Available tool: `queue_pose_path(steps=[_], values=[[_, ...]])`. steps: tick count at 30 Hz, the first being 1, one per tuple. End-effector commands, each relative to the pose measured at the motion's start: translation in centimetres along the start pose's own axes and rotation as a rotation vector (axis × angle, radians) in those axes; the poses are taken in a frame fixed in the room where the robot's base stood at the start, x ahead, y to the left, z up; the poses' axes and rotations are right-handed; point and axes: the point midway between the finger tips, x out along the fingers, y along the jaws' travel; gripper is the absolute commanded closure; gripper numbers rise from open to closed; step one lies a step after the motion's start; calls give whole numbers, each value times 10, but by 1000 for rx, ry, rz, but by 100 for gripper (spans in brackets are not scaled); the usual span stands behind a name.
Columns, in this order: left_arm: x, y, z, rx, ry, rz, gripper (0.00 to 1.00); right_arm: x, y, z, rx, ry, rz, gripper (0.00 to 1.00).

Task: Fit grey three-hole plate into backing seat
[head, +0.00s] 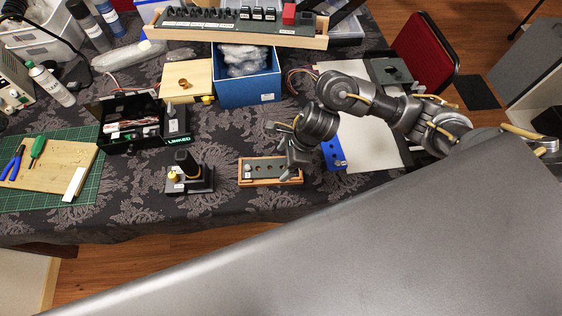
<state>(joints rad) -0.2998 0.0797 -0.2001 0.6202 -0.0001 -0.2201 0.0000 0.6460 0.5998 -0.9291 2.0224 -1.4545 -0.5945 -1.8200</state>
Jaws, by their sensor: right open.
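A grey plate with a row of dark holes (262,167) shows in a light wooden frame (270,184) near the table's front edge. The frame looks like the backing seat; I cannot tell whether the plate is fully down in it. A small pale knob stands at its left end. My right gripper (294,174) is open over the right end of the frame, pointing down, and hides part of it. I cannot tell whether its fingers touch the plate. My left gripper is out of view.
A blue block (334,154) lies just right of my right gripper, by a white sheet (368,140). A black joystick unit (188,175) stands left of the frame. A blue box (247,88) and a long switch panel (240,27) are behind. Cloth between is clear.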

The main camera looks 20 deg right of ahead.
Motion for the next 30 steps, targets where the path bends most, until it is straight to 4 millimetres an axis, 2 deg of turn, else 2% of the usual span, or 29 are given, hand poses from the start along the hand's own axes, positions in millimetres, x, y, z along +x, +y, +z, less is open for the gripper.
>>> queue_pose_path(steps=[1,6,12,18,30], values=[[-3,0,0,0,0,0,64,-14,-2,1,-5,-1,-6,19],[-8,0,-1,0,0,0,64,-48,-2,1,-4,-1,-6,19],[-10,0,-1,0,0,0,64,-75,-2,0,-1,-1,-4,19],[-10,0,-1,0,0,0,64,-83,0,0,1,0,-1,19],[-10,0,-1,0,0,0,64,-83,0,0,1,0,0,19]])
